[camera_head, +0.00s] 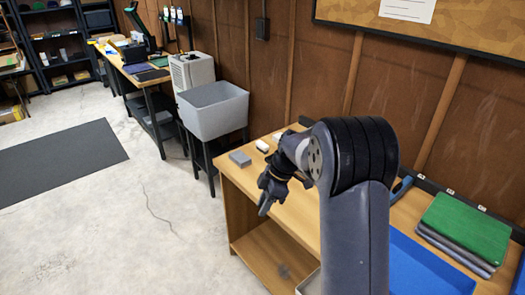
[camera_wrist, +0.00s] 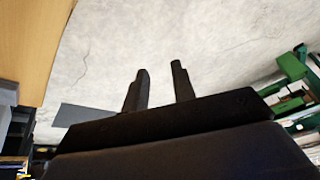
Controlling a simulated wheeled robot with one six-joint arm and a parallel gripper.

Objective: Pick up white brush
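Two small whitish items lie on the wooden workbench (camera_head: 300,215) in the head view: a light block-like one (camera_head: 262,146) and another (camera_head: 277,137) just behind it. They are too small to tell which, if either, is the white brush. My gripper (camera_head: 265,205) hangs over the bench's front edge, nearer the camera than these items and apart from them. In the wrist view my gripper (camera_wrist: 160,82) has its two fingers apart with nothing between them, only floor beyond. My arm hides part of the bench top.
A grey block (camera_head: 240,158) lies at the bench's left end. A blue tray (camera_head: 425,270) and a green-topped stack (camera_head: 466,228) are at the right. A grey tub (camera_head: 213,112) stands behind the bench's left end. The concrete floor (camera_head: 130,215) at left is open, with a dark mat (camera_head: 55,160).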

